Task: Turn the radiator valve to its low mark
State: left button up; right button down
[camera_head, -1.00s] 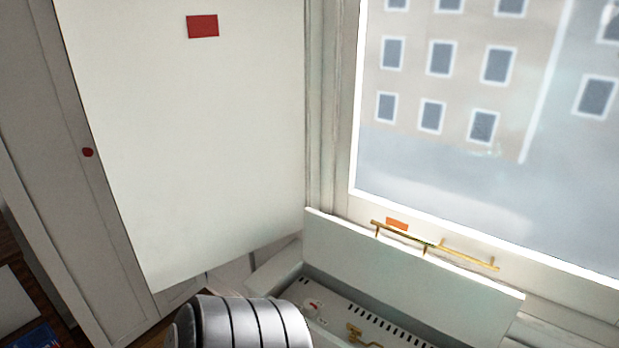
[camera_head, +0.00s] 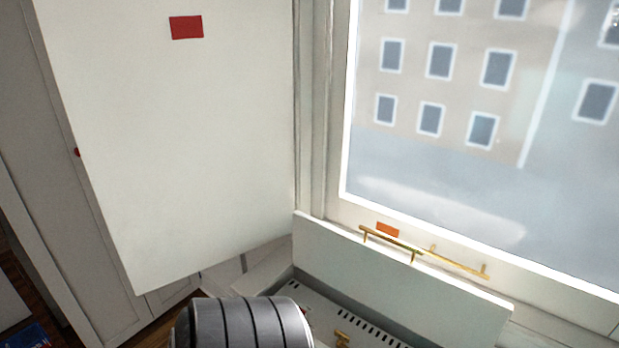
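A brass fitting (camera_head: 342,339), which looks like the radiator valve, sits at the bottom edge inside an open white box (camera_head: 318,296) below the window. Only its top shows, and I cannot read its setting. A small red spot near it is mostly hidden behind my grey ribbed arm part. No low mark can be made out. Neither of my grippers is in view.
The box's raised lid (camera_head: 400,280) carries a brass handle (camera_head: 390,243) at its top edge, below the window (camera_head: 470,170). A large white panel (camera_head: 175,150) with a red patch (camera_head: 186,27) stands at the left. Dark slots line the box's inside.

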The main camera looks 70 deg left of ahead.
aim_at(302, 308)
jog(key=i+u, duration=0.1)
jog(key=u, duration=0.3)
jog(key=i+u, duration=0.1)
jog(key=u, duration=0.3)
jog(key=i+l+u, duration=0.1)
jog(key=u, duration=0.35)
